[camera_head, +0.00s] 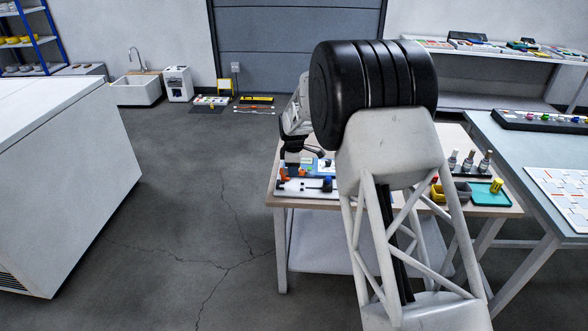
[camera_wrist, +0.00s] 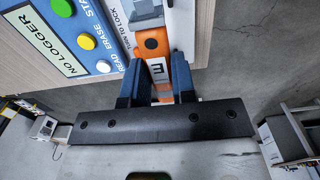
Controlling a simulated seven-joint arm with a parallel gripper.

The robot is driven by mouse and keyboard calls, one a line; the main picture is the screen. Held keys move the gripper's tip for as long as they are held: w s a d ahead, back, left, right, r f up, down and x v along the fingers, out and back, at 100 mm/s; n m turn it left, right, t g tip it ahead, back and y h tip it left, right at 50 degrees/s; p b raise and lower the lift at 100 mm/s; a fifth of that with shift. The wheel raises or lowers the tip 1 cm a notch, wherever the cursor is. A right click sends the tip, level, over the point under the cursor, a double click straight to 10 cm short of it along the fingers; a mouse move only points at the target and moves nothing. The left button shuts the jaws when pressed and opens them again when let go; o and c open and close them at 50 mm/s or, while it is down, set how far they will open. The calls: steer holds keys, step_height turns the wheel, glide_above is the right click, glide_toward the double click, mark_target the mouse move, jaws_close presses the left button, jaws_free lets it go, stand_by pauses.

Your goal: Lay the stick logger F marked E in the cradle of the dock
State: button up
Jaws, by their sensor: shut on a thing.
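The stick logger (camera_wrist: 152,43) is orange with a dark round spot and a white label bearing a sideways E. My gripper (camera_wrist: 158,64) is shut on it, one blue finger on each side. The logger's far end is close to a white part lettered TURN TO LOCK. I cannot tell whether the logger touches the cradle, which is partly hidden. In the head view my gripper (camera_head: 291,165) is small, over the table's left part.
The wooden table (camera_head: 284,198) has its left edge close to my gripper, with grey floor beyond. Dark-capped bottles (camera_head: 468,161), a yellow bin (camera_head: 438,193) and a teal tray (camera_head: 488,195) stand on its right side. My arm hides the table's middle.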

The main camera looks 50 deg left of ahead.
mark_target(294, 187)
steer(key=shift+f, duration=0.1)
steer(key=shift+f, duration=1.9)
steer(key=shift+f, duration=1.05)
stand_by(1.8)
steer(key=o, duration=1.2)
steer(key=shift+o, duration=0.2)
steer(key=shift+r, duration=0.75)
steer(key=shift+r, duration=2.85)
